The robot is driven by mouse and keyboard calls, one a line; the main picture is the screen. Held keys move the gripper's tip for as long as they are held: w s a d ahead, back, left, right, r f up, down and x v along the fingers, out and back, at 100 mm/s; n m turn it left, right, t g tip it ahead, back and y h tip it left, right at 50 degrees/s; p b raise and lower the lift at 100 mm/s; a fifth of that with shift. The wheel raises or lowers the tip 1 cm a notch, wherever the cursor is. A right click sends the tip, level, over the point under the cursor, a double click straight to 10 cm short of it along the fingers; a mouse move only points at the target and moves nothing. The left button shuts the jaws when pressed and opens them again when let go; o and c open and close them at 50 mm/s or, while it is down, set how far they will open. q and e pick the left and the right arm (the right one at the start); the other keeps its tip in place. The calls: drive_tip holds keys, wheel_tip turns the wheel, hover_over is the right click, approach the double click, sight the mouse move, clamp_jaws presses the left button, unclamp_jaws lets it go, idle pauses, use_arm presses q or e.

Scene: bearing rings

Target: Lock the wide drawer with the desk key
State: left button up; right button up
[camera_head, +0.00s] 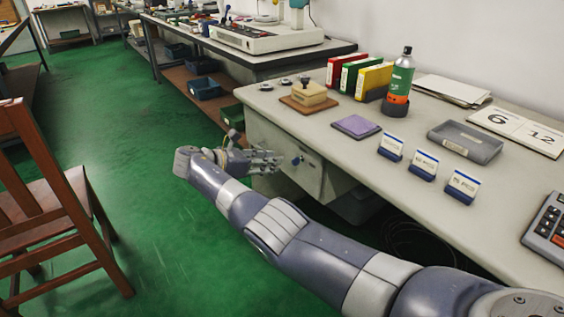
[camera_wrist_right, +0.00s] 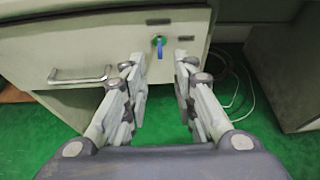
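The wide drawer (camera_wrist_right: 110,50) is a pale grey front under the desk, with a metal bar handle (camera_wrist_right: 80,76) at its left. It looks shut. A blue key (camera_wrist_right: 159,49) sits in a round lock near the drawer's upper right in the right wrist view; it also shows as a small blue spot in the head view (camera_head: 297,161). My right gripper (camera_wrist_right: 160,65) is open in front of the drawer, with its two fingers on either side of the key and apart from it. It also shows in the head view (camera_head: 278,161). My left gripper is not in view.
The desk top (camera_head: 320,133) above holds binders (camera_head: 355,77), a spray can (camera_head: 400,80), a purple pad (camera_head: 356,126) and small label stands (camera_head: 424,164). A wooden chair (camera_head: 50,195) stands at left. Cables (camera_wrist_right: 232,85) hang right of the drawer unit. Green floor lies clear between.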

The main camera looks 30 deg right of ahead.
drive_tip(key=v, duration=0.2)
drive_tip(key=shift+a+r, duration=0.15)
drive_tip(key=shift+a, duration=0.05)
idle(0.4)
